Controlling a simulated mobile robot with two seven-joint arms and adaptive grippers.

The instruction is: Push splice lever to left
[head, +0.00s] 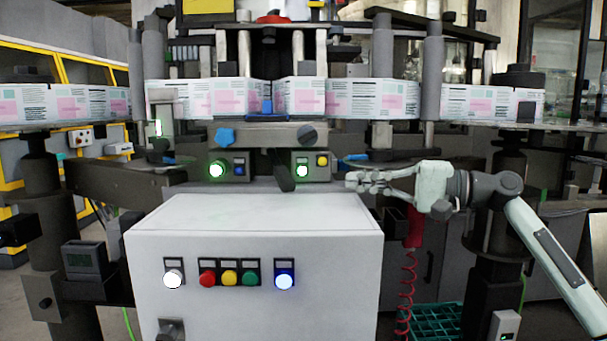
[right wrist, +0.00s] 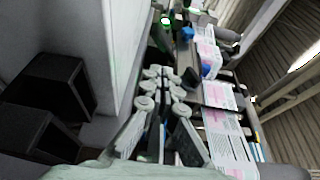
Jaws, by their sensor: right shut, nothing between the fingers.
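A black lever (head: 282,172), which looks like the splice lever, sticks out below the grey splice plate (head: 262,135), between the two small button boxes. It leans slightly, with its lower end towards the right. A dark handle that may be the same lever shows in the right wrist view (right wrist: 190,77), beyond my fingertips. My right gripper (head: 352,180) is to the right of the lever, apart from it, with its fingers pointing left. Its fingers are shut and empty, and they also show in the right wrist view (right wrist: 162,72). My left gripper is not in view.
The white control cabinet (head: 252,240) stands below, its top close to my right fingertips. Button boxes with lit green buttons (head: 225,166) (head: 312,167) flank the lever. A blue knob (head: 225,137) sits above left. The printed label web (head: 375,99) runs across behind.

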